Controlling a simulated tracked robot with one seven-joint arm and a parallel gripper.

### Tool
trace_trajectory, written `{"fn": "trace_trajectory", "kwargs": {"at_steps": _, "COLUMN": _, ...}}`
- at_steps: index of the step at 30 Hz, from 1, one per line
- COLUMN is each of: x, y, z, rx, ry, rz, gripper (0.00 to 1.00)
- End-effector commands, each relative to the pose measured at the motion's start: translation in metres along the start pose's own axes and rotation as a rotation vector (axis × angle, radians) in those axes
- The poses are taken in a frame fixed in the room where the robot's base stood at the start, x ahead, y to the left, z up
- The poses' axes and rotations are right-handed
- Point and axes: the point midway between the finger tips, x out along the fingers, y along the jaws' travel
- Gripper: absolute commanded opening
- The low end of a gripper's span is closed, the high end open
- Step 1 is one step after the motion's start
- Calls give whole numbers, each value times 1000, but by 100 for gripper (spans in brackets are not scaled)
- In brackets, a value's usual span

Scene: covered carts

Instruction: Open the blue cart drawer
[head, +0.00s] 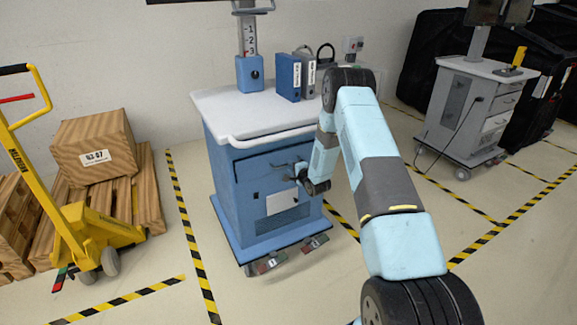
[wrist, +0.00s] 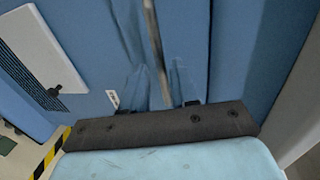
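The blue cart (head: 230,195) stands in the middle of the head view with a white top. Its drawer front (head: 258,175) is below the top, with a dark line along its upper edge; I cannot tell whether it is slightly out. My gripper (head: 287,171) is at this front, and my arm hides its right part. In the wrist view my gripper (wrist: 156,82) has its two bluish fingers apart. A thin grey bar handle (wrist: 155,42) runs between them, with no clear contact on either side.
Binders (head: 288,77) and a blue post base (head: 249,73) stand on the cart top. A yellow pallet jack (head: 75,225) and a wooden box (head: 95,145) are at the left. A grey cart (head: 465,105) stands at the back right. The floor in front is clear.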

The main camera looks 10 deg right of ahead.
Motion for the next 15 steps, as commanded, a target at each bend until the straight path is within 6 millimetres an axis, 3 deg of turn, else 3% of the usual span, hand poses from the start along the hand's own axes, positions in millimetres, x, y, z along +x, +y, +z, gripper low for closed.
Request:
{"fn": "trace_trajectory", "kwargs": {"at_steps": 6, "x": 25, "y": 0, "z": 0, "rx": -1, "ry": 0, "rz": -1, "gripper": 29}}
{"fn": "trace_trajectory", "kwargs": {"at_steps": 15, "x": 32, "y": 0, "z": 0, "rx": 0, "ry": 0, "rz": 0, "gripper": 29}}
